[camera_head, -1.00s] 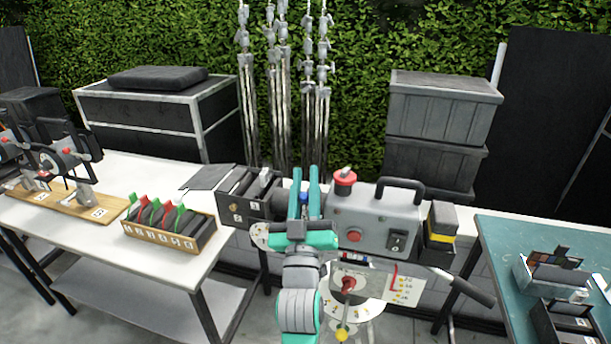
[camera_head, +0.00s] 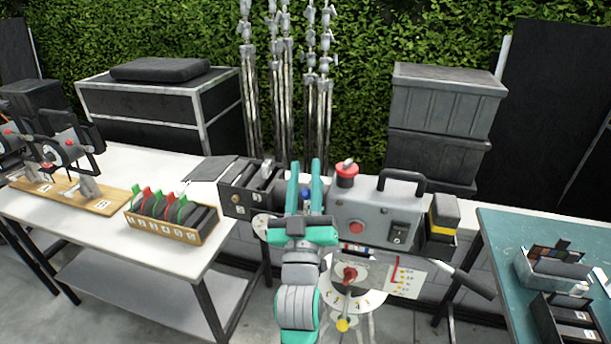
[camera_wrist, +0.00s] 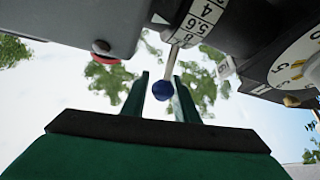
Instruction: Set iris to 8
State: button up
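The iris ring (camera_wrist: 205,20) shows in the wrist view as a white band with the numbers 4, 5.6 and 8. A pale lever (camera_wrist: 172,60) runs from near the 8 to a round blue knob (camera_wrist: 162,91). The knob also shows in the head view (camera_head: 305,194). My gripper (camera_head: 305,175) has its teal fingers apart, one on each side of the knob. In the wrist view the fingers (camera_wrist: 160,90) stand around the knob without clearly pressing on it. I cannot tell which number the ring is set to.
A grey box (camera_head: 375,222) with a handle and red buttons is close on the right of my gripper. A dark unit (camera_head: 252,186) stands close on its left. A dial with a red knob (camera_head: 349,274) is below. The white table (camera_head: 150,240) is at left.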

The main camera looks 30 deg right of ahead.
jog(key=shift+f, duration=0.15)
jog(key=shift+s+a+f, duration=0.15)
jog(key=shift+s+f, duration=0.05)
jog(key=shift+s, duration=0.1)
jog(key=v, duration=1)
jog(key=shift+r, duration=0.15)
jog(key=shift+a, duration=0.1)
